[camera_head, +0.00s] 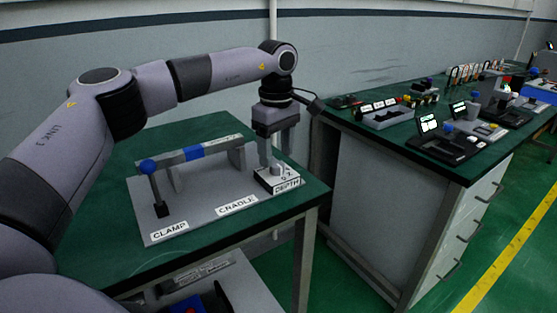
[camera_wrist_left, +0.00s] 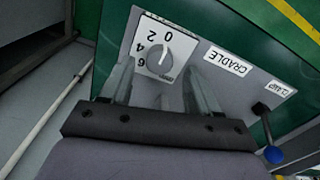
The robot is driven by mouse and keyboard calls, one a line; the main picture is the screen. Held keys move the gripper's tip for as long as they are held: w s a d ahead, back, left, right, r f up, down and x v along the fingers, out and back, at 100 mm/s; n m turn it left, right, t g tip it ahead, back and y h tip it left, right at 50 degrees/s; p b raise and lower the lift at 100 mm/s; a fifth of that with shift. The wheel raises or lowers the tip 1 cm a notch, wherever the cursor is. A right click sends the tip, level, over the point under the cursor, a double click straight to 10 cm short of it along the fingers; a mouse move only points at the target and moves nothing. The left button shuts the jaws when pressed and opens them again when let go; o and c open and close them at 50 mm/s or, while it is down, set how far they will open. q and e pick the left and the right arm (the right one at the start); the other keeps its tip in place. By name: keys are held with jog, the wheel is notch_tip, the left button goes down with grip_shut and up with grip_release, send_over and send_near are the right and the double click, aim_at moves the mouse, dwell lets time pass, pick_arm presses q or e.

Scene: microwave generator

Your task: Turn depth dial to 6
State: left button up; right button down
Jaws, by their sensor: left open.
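The depth dial (camera_head: 278,170) is a grey round knob on a white plate marked DEPTH, at the right end of a grey fixture board. In the left wrist view the dial (camera_wrist_left: 158,60) shows between the fingers, with 0, 2, 4 and 6 around it on the white plate (camera_wrist_left: 140,42). A pale mark on the knob points roughly toward the 0. My left gripper (camera_head: 276,159) points down over the dial, open, one finger on either side. In the left wrist view its fingers (camera_wrist_left: 160,72) flank the knob; I cannot tell whether they touch it. My right gripper is not in view.
The fixture board (camera_head: 200,212) also carries a blue-knobbed clamp lever (camera_head: 149,168) and a cradle with a grey bar (camera_head: 215,149). It lies on a green table (camera_head: 120,262). A second green bench (camera_head: 460,170) with several devices stands to the right, across a gap.

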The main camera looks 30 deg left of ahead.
aim_at(277, 167)
pick_arm(q)
jog(key=shift+f, duration=1.45)
jog(key=c, duration=1.1)
jog(key=shift+o, duration=0.3)
jog(key=shift+r, duration=0.1)
